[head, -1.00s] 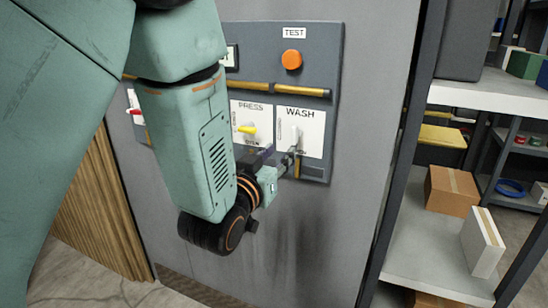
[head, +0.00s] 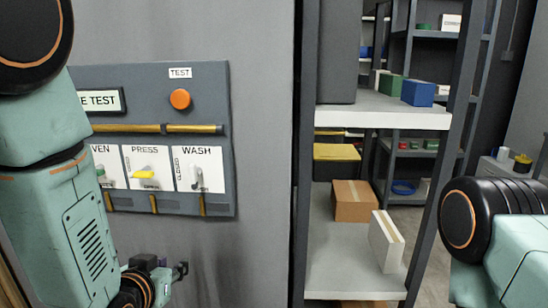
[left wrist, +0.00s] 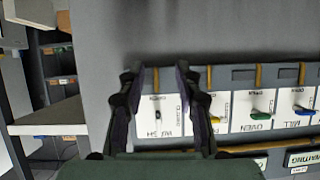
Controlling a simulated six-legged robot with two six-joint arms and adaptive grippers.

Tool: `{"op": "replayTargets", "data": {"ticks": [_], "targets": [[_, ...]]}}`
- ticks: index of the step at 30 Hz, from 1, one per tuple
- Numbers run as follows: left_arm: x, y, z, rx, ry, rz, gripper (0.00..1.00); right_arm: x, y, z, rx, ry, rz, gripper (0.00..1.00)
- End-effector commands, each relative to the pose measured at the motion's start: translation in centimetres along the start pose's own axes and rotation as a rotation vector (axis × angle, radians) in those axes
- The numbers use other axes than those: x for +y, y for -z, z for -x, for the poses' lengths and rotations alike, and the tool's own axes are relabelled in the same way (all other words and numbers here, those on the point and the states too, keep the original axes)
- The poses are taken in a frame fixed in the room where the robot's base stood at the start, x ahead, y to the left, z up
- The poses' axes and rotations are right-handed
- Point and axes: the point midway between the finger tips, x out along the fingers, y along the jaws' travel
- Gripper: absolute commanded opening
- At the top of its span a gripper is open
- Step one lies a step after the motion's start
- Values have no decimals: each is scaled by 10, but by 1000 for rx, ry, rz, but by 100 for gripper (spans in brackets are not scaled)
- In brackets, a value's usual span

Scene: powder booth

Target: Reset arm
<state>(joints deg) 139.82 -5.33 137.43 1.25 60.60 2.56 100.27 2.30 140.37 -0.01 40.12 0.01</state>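The control panel (head: 150,75) is on the grey wall at the left of the head view. It carries an orange TEST button (head: 180,99) and a row of levers: a grey one under WASH (head: 197,180), a yellow one under PRESS (head: 142,173) and a green one under a partly hidden OVEN label. My left gripper (head: 172,270) is below the panel, apart from it. In the left wrist view its two fingers (left wrist: 159,75) stand apart with nothing between them; the WASH card (left wrist: 168,119) shows behind, upside down. My right arm shows at the right edge; its gripper is out of frame.
A shelf rack (head: 390,117) stands right of the wall, holding a cardboard box (head: 354,200), a white box (head: 386,242), and green and blue boxes. A dark post (head: 305,150) edges the wall. My right arm is in front of the rack's right side.

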Motion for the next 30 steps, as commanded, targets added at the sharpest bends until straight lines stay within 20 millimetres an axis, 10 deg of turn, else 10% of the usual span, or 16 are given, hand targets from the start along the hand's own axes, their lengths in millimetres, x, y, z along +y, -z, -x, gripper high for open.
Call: {"op": "replayTargets", "data": {"ticks": [8, 15, 21, 30], "targets": [[-2, -184, 34, -522, -5, 14, 34, 0, 0, 0, 0, 0, 0, 0], [-1, -316, 110, -912, -10, 47, 34, 0, 0, 0, 0, 0, 0, 0], [0, -373, 158, -1070, -3, 71, 34, 0, 0, 0, 0, 0, 0, 0], [0, -384, 169, -1103, -2, 72, 34, 0, 0, 0, 0, 0, 0, 0]]}}
